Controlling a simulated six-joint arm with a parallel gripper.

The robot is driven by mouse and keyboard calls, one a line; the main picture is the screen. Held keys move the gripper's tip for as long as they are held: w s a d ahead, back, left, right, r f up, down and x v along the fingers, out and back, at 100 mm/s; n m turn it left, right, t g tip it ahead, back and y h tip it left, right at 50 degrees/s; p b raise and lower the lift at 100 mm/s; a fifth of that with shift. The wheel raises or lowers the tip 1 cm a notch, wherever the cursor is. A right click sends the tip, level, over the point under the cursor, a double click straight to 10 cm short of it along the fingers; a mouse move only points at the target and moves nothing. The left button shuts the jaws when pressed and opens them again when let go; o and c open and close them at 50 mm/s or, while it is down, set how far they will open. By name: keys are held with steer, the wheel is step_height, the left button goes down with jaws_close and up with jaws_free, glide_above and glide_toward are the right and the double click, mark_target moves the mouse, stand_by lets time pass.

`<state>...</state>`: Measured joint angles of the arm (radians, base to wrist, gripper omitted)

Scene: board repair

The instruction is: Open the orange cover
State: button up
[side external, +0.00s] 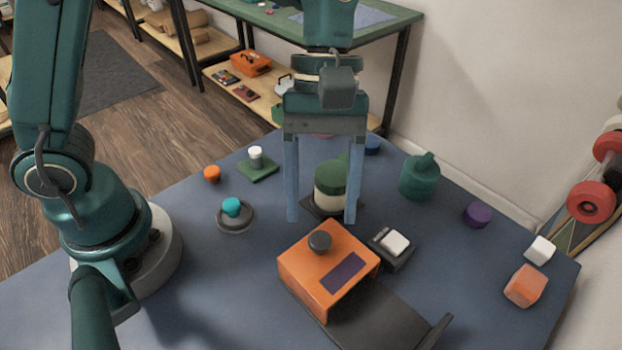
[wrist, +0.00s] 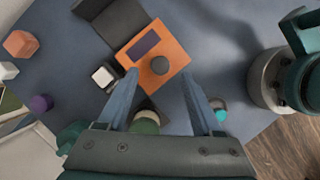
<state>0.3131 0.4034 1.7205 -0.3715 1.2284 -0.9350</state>
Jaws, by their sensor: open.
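The orange cover (side external: 303,278) is a box-like block with a dark round knob (side external: 320,241) and a purple panel on top. It sits at one end of a long dark base (side external: 385,318) with a raised lip at the far end. What lies under the cover is hidden. The cover also shows in the wrist view (wrist: 174,48), with its knob (wrist: 160,65) between my fingertips in the picture. My gripper (side external: 322,217) is open and empty, pointing down. In the side view it appears above and behind the cover, apart from the knob.
A green-lidded cream jar (side external: 330,190) stands behind my fingers. A white button on a dark box (side external: 396,242) is close right of the cover. A teal knob on a grey disc (side external: 233,212) is left. A green canister (side external: 419,178), purple disc (side external: 477,214) and orange block (side external: 525,286) are right.

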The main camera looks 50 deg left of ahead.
mark_target(321, 238)
steer(key=shift+x, duration=1.7)
steer(key=shift+c, duration=0.4)
jaws_close()
